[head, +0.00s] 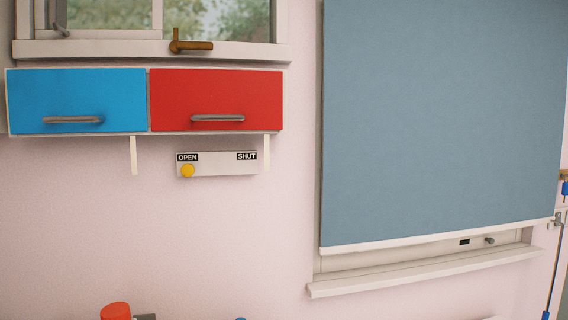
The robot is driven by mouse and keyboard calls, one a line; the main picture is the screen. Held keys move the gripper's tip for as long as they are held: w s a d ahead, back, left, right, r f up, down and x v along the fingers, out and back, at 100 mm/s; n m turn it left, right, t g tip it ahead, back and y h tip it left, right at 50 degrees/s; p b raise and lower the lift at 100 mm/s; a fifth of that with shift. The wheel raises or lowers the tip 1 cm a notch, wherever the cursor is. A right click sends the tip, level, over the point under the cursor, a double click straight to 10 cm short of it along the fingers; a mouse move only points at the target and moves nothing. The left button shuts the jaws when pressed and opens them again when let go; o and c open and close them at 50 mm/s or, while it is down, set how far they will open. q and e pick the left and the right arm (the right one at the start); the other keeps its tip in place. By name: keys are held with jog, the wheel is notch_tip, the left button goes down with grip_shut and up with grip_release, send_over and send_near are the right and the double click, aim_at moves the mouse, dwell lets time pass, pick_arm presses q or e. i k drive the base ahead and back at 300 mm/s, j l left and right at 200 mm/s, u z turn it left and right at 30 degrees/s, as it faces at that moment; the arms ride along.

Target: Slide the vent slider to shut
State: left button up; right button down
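The vent slider is a small white plate (222,164) on the pink wall, under the red drawer. It has a black OPEN label (187,157) at its left end and a black SHUT label (247,156) at its right end. Its round yellow knob (188,171) sits at the left end, just below OPEN. Neither of my grippers is in the head view.
A cabinet with a blue drawer (76,98) and a red drawer (216,100) hangs above the slider; pale brackets (134,155) reach down beside it. A blue-grey blind (440,120) covers the right. A red object (116,311) shows at the bottom edge. The wall below the slider is clear.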

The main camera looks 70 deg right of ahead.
aim_at(187, 169)
jog(key=z, duration=1.7)
